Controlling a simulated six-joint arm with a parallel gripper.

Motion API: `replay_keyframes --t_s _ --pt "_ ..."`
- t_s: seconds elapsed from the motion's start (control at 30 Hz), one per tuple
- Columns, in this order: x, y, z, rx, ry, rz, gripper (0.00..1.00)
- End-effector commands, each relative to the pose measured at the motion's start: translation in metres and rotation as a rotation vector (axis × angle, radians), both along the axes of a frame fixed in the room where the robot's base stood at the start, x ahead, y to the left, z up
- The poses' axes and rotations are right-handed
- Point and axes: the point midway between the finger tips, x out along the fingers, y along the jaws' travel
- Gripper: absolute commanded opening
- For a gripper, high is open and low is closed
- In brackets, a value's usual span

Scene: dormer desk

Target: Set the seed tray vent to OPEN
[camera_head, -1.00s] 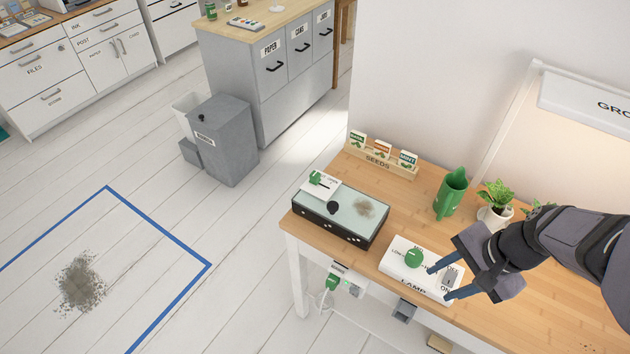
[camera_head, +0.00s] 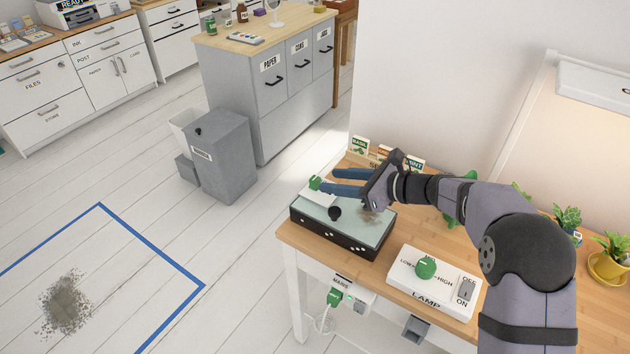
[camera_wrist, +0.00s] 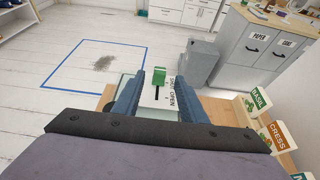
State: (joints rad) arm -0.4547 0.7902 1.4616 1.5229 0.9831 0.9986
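The seed tray (camera_head: 340,228) is a black-sided box with a pale, glassy top near the desk's left edge. Its vent plate (camera_head: 318,197) is white, with a green slider handle (camera_head: 315,183). In the wrist view the green handle (camera_wrist: 158,75) stands above a dark slot or stem, appearing nearer the word SHUT than OPEN. My gripper (camera_head: 329,181) reaches in from the right, just over the vent plate. In the wrist view my gripper (camera_wrist: 158,82) is open, its blue fingers on either side of the handle with gaps. Whether the fingertips reach the handle's height is unclear.
A black knob (camera_head: 334,213) stands on the tray top. The seed packet rack (camera_wrist: 255,104) is close on the right in the wrist view. A lamp box (camera_head: 432,283) with a green dial sits to the right. Potted plants (camera_head: 607,262) stand farther right.

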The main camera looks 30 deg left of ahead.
Motion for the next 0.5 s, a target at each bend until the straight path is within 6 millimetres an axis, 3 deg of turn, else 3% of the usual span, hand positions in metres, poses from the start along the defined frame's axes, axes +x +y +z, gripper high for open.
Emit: replay_keyframes --t_s 0.5 --pt "-0.001 0.052 -0.021 -0.003 -0.002 0.003 0.38"
